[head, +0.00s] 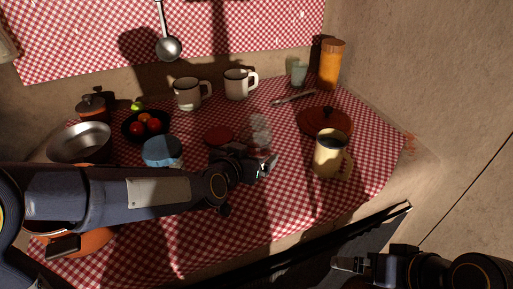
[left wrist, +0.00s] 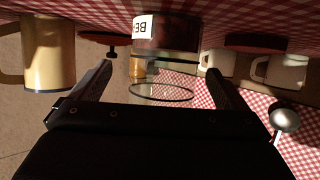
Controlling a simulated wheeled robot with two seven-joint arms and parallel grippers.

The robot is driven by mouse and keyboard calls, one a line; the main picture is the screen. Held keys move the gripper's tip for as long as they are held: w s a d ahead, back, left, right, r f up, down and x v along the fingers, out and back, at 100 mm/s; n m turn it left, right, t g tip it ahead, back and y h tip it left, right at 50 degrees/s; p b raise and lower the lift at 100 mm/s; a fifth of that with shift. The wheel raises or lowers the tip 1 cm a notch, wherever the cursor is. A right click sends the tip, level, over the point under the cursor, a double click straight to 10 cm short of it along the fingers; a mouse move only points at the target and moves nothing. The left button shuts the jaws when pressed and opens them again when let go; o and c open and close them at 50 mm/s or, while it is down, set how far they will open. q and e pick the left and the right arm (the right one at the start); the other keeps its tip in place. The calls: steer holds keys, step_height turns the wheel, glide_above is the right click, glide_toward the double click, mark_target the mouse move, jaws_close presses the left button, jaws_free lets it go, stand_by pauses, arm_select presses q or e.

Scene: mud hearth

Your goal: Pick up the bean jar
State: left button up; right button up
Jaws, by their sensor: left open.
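The bean jar (left wrist: 165,38) is clear glass with dark red contents and a white label reading "BE"; its round glass rim shows in the left wrist view, which looks upside down. In the head view the jar (head: 260,128) is a faint glass shape on the checked cloth, its lower part partly hidden by my left gripper (head: 268,163). My left gripper is open, and its fingers (left wrist: 160,84) point at the jar, which shows between them and farther off. I cannot tell whether they touch it. My right gripper (head: 348,264) is at the lower right, away from the jar; its jaw gap is unclear.
A red disc (head: 218,135) lies left of the jar, a terracotta lid (head: 325,120) right of it. A cream mug (head: 330,155) stands at the right. Two white mugs (head: 187,93) (head: 236,84) stand behind. A blue-topped thing (head: 162,150) is near my left forearm. A ladle (head: 168,47) hangs behind.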

arm_select(q)
steer(key=x, duration=0.2)
steer(key=b+x, duration=0.1)
steer(key=x, duration=0.1)
steer(key=shift+w+a+f, duration=0.1)
steer(key=shift+a+f, duration=0.05)
steer(key=shift+a, duration=0.2)
steer(key=shift+w+d+f, duration=0.15)
steer(key=shift+w+d, duration=0.05)
steer(key=shift+w, duration=0.25)
steer(key=c, duration=1.4)
steer(key=shift+r, duration=0.8)
steer(key=s+r+p, duration=1.1)
steer(key=s+p, duration=0.1)
steer(key=s, duration=0.2)
steer(key=shift+r, duration=0.3)
